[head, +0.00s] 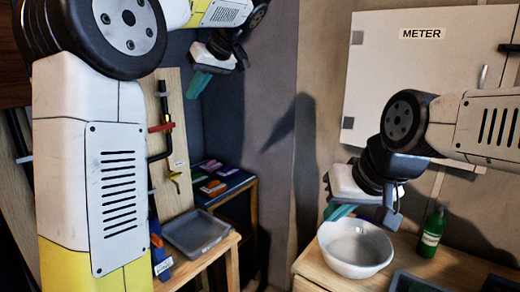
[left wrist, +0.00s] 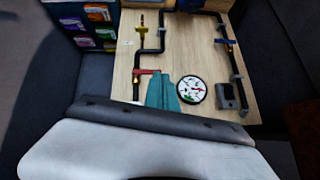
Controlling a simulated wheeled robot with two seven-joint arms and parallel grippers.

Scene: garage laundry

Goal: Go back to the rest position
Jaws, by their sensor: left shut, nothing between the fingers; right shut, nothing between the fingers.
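My left gripper (head: 198,84) hangs in the upper middle of the head view, its teal fingers together with nothing between them. It is raised in front of the dark wall, above and apart from the shelf. In the left wrist view its teal fingertips (left wrist: 170,92) show in front of a wooden pipe board (left wrist: 190,55). My right gripper (head: 340,211) is at the right of the head view, its teal fingers shut and empty. It is just above the far left rim of a white basin (head: 357,262); I cannot tell whether it touches.
A green bottle (head: 432,232) stands right of the basin on a wooden counter (head: 318,268). A grey tray (head: 196,236) sits on a low wooden table. The meter cabinet (head: 425,85) is behind my right arm. A round gauge (left wrist: 192,90) is on the pipe board.

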